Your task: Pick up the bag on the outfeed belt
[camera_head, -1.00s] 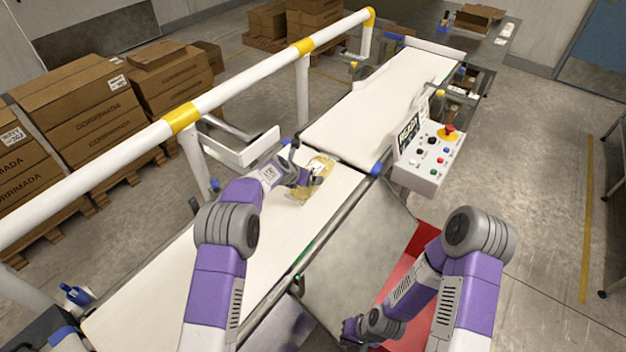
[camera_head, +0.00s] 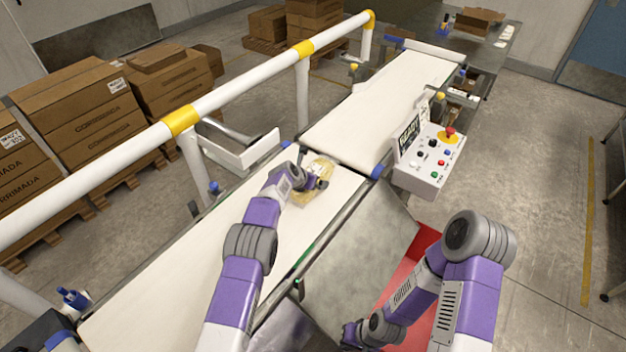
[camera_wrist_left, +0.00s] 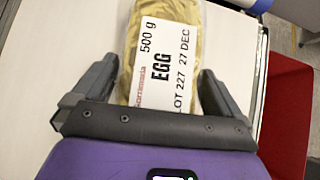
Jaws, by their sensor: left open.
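The bag (camera_head: 302,199) is a clear pack of yellow contents lying on the white outfeed belt (camera_head: 205,290), near the belt's far end. In the left wrist view the bag (camera_wrist_left: 165,50) shows a white label reading "EGG", "500 g" and "LOT 227 27 DEC". My left gripper (camera_head: 313,174) is at the bag, partly hiding it. In the left wrist view the open fingers of my left gripper (camera_wrist_left: 156,82) are on either side of the bag's near end, with gaps visible. My right gripper (camera_head: 350,333) hangs low near the red bin; its jaw opening is unclear.
A red bin (camera_head: 425,245) stands right of the belt beside a grey metal plate (camera_head: 350,270). A control box (camera_head: 430,165) stands at the belt's right. A white rail with yellow bands (camera_head: 240,85) runs along the left. Another white belt section (camera_head: 385,105) continues beyond.

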